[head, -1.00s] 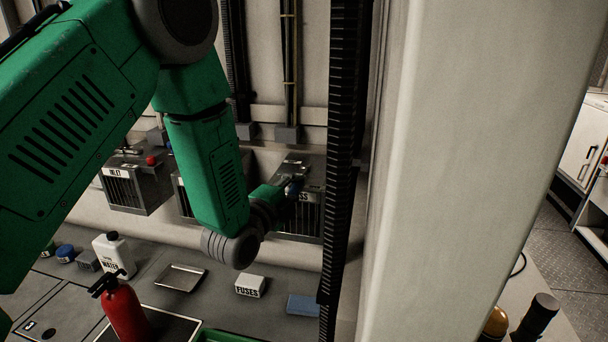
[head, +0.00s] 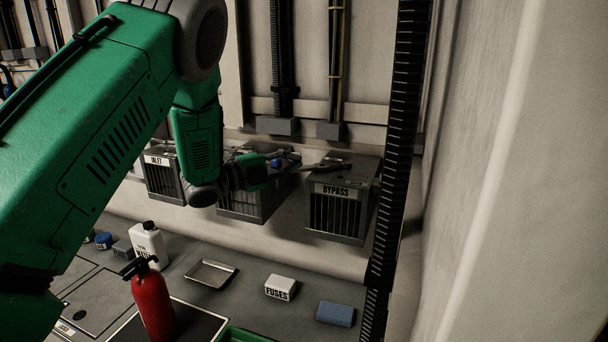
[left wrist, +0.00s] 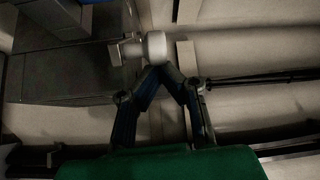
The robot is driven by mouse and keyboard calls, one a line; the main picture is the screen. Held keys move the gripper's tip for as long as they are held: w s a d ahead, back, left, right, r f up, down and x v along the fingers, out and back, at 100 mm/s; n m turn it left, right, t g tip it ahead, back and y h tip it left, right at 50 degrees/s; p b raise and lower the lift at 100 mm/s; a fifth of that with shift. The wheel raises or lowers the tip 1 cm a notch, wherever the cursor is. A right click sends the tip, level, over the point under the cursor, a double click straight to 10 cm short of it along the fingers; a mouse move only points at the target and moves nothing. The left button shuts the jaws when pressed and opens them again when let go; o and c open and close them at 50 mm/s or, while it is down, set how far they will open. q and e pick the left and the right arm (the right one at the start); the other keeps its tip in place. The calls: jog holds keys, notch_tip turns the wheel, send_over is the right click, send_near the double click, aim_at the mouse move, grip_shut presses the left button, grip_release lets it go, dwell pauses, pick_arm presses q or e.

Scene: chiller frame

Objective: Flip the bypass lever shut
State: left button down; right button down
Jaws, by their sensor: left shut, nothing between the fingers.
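The bypass box (head: 337,213) is a dark vented box labelled BYPASS, on the wall right of my left gripper. A flat grey lever (head: 326,166) lies along its top, pointing left toward the gripper. My left gripper (head: 292,161) is shut and empty at the left end of the lever; contact cannot be told in the head view. In the left wrist view the closed fingertips (left wrist: 157,68) meet just below a pale rounded knob (left wrist: 152,46) on a metal bar, touching or nearly so. My right gripper is not in view.
The inlet box (head: 162,176) and an unreadable middle box (head: 240,204) stand to the left. Below are a red extinguisher (head: 152,302), white bottle (head: 148,243), metal tray (head: 211,272), fuses box (head: 280,288) and blue block (head: 335,314). A dark ribbed vertical conduit (head: 401,140) stands right of the bypass box.

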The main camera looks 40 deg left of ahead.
pick_arm(q)
jog(key=shift+w+a+b, duration=0.4)
jog(key=shift+w+a, duration=0.2)
jog(key=shift+a, duration=0.25)
jog(key=shift+w+a+b, duration=0.35)
jog(key=shift+w+a, duration=0.25)
jog(key=shift+a, duration=0.2)
jog(key=shift+d, duration=0.1)
